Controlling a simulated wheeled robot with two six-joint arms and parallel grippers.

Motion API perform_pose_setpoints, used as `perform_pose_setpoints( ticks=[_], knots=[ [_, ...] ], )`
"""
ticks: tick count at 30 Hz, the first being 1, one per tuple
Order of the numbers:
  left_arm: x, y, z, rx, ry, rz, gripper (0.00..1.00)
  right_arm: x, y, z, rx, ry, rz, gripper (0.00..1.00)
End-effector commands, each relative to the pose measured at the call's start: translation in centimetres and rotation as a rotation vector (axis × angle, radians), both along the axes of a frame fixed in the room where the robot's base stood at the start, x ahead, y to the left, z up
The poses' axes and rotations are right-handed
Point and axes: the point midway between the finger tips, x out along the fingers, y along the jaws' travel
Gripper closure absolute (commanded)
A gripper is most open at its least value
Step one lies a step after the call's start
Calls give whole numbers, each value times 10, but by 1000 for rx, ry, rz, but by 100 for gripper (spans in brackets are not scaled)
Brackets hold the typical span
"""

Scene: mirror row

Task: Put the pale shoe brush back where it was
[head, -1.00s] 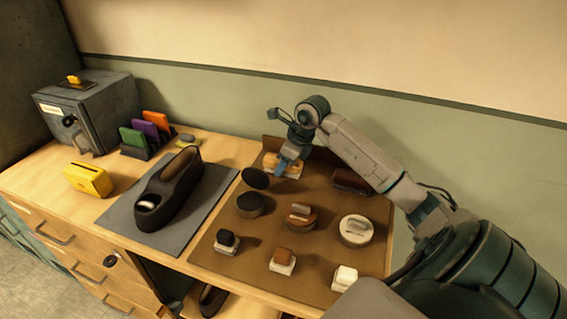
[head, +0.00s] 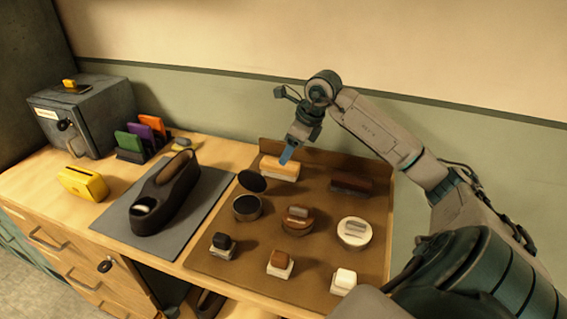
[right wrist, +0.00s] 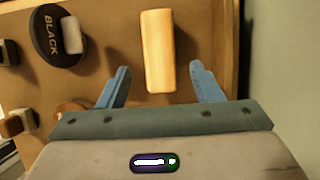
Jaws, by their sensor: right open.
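The pale shoe brush (head: 279,168) lies on the brown board (head: 322,215) at its back left, by the raised back edge. It also shows in the right wrist view (right wrist: 157,50), light wood, lying between and just beyond the fingertips. My right gripper (head: 286,155) is open and empty, above the brush and apart from it. In the right wrist view its two blue fingers (right wrist: 160,84) stand wide on either side. A dark brush (head: 351,184) lies to the right on the board. My left gripper is not in view.
An open black polish tin (head: 246,208) with its lid (head: 252,182), a brown tin (head: 298,219), a white tin (head: 354,232) and several small daubers stand on the board. Left are a black shoe (head: 163,195) on a grey mat (head: 120,220), a yellow box (head: 83,183) and a grey safe (head: 85,112).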

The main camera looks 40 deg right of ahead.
Motion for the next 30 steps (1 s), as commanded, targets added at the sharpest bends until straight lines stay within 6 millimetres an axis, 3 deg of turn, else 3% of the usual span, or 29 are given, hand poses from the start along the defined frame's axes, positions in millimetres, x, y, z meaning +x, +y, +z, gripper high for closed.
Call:
perform_pose_setpoints(
  ticks=[4,10,30],
  knots=[
    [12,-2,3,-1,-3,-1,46,-9,-5,24,-4,-2,-1,40],
    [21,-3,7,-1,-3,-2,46,-15,-8,41,-2,-1,0,40],
    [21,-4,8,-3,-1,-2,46,-17,-8,45,1,0,0,40]
  ],
)
